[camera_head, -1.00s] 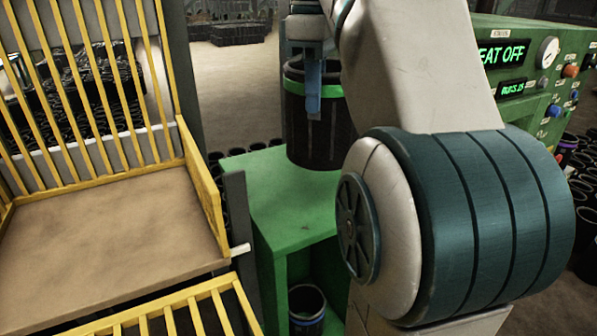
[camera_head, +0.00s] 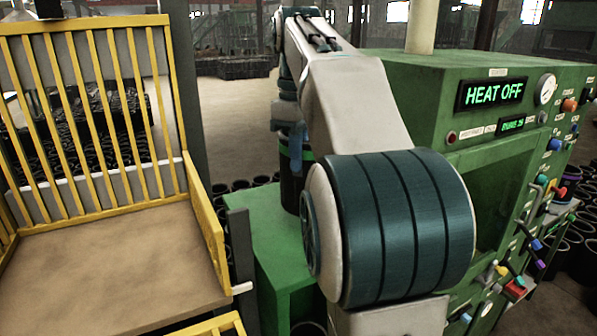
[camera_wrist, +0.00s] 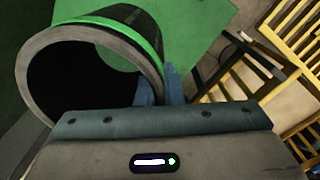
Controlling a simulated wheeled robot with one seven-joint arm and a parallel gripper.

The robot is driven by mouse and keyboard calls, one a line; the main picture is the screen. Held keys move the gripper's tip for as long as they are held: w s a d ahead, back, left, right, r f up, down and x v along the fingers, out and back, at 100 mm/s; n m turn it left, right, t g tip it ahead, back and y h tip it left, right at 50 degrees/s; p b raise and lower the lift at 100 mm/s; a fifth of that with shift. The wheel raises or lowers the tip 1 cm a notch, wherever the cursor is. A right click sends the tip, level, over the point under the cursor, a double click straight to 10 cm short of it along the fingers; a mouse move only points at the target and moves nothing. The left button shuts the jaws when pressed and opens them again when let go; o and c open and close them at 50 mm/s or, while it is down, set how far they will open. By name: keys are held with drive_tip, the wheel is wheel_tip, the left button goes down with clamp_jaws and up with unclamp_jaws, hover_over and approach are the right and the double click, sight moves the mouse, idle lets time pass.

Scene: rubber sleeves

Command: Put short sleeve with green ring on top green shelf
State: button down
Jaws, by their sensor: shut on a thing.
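The black sleeve with a green ring (camera_head: 291,187) is upright over the top green shelf (camera_head: 262,222), partly hidden behind my arm. In the wrist view the sleeve (camera_wrist: 65,33) shows its open mouth, grey rim and green band. My gripper (camera_head: 295,140) is shut on the sleeve's wall at the rim; its blue fingers (camera_wrist: 160,86) also show in the wrist view. The green shelf top (camera_wrist: 200,30) lies beyond the sleeve there.
A yellow-barred cage (camera_head: 120,110) with a brown floor stands left of the shelf. A green machine (camera_head: 440,105) reading HEAT OFF stands at the right. Several black sleeves (camera_head: 240,185) stand behind the shelf. A sleeve rim (camera_head: 308,328) shows below the top shelf.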

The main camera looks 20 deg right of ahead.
drive_tip(key=shift+f, duration=2)
drive_tip(key=c, duration=1.6)
unclamp_jaws()
drive_tip(key=shift+s+f, duration=0.1)
drive_tip(key=shift+o, duration=0.2)
wheel_tip(320, 180, up, 12)
drive_tip(key=shift+r+p, duration=0.2)
drive_tip(key=shift+p, duration=1)
